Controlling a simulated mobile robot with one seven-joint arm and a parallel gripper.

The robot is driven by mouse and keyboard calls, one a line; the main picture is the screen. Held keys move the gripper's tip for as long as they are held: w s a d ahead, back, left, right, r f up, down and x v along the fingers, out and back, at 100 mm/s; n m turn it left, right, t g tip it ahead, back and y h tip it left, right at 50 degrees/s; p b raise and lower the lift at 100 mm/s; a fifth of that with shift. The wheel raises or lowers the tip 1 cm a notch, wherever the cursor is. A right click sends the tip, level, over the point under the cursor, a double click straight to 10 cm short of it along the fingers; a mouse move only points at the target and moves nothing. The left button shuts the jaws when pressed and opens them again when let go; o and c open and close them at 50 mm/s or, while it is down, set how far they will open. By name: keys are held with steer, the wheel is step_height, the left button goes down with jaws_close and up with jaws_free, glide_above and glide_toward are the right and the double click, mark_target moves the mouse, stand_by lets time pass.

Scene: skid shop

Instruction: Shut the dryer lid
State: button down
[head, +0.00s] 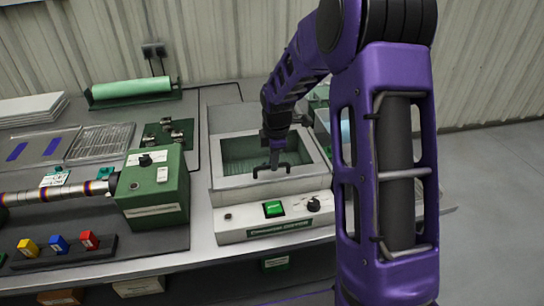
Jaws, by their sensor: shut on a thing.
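The dryer (275,230) is a pale box on the bench with a green button and a dark knob on its front panel. Its top shows a pale rim around a dark green recessed or glazed area (243,150); I cannot tell which. A pale panel (238,117) stands behind that area, and I cannot tell whether it belongs to the lid. My gripper (274,165) reaches down over the top's front part. It is shut on a small black bar-shaped handle (258,172). My arm hides the dryer's right rear.
A green box (153,188) with a knob and a striped hose stands close on the left. Yellow, blue and red blocks (60,243) sit in a dark rack at front left. A green roll (131,88) lies at the back. Open floor (490,180) shows on the right.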

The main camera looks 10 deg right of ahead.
steer(key=shift+s+f, duration=0.1)
steer(key=shift+s, duration=0.15)
steer(key=c, duration=0.8)
jaws_free()
steer(key=shift+s, duration=0.1)
steer(key=shift+c, duration=0.2)
steer(key=shift+r, duration=0.4)
steer(key=s+r+p, duration=0.1)
steer(key=s+r, duration=0.2)
steer(key=r, duration=1.3)
steer(key=shift+s+r+p, duration=0.15)
steer(key=shift+r+p, duration=0.1)
steer(key=shift+p, duration=0.05)
